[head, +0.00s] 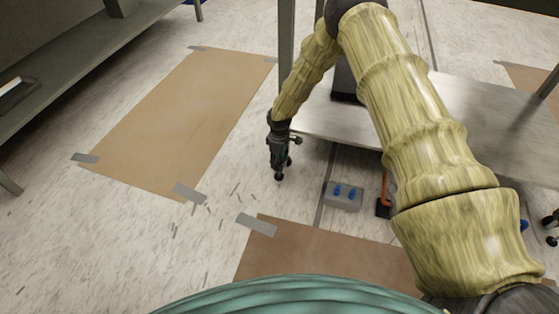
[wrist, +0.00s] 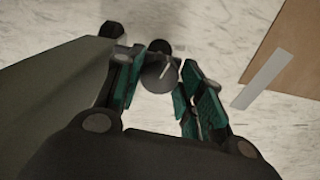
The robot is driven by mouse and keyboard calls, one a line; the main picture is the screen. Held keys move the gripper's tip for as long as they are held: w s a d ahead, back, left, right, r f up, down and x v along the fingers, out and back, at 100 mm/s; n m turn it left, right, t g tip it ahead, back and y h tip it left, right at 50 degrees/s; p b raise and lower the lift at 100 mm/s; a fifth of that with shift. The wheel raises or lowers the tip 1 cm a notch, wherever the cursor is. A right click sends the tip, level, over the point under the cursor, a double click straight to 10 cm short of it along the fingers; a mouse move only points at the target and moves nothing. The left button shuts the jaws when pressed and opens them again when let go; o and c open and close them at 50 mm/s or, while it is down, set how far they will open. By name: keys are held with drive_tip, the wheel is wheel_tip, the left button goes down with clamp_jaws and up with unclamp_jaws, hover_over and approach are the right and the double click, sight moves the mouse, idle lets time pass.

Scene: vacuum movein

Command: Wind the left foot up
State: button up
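My gripper (head: 280,163) points down near the floor beside the left end of the metal bench in the head view. In the wrist view my gripper (wrist: 160,80) has its two teal-padded fingers apart. A round dark foot (wrist: 157,76) with a pale thin mark shows between and just beyond the fingertips. I see a small gap at the right finger; whether the left finger touches the foot I cannot tell. A grey leg (wrist: 60,90) runs along the left of the wrist view. In the head view the foot is hard to tell from the gripper's dark fingertips.
The bench (head: 330,119) has a low metal shelf. A grey box with blue knobs (head: 343,196) and an orange-handled item (head: 384,203) are on the floor to the right. Brown taped sheets (head: 180,120) lie left and in front (head: 320,255). Small grey scraps lie between them.

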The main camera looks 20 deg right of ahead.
drive_tip(key=shift+c, duration=1.1)
drive_tip(key=shift+r+n+p, duration=0.2)
drive_tip(key=shift+n+p, duration=0.4)
drive_tip(key=shift+p, duration=0.4)
drive_tip(key=shift+f+n+p, duration=0.2)
drive_tip(key=shift+n+p, duration=0.5)
drive_tip(key=shift+n, duration=0.3)
drive_tip(key=o, duration=0.8)
drive_tip(key=shift+c, duration=0.2)
wheel_tip(320, 180, up, 12)
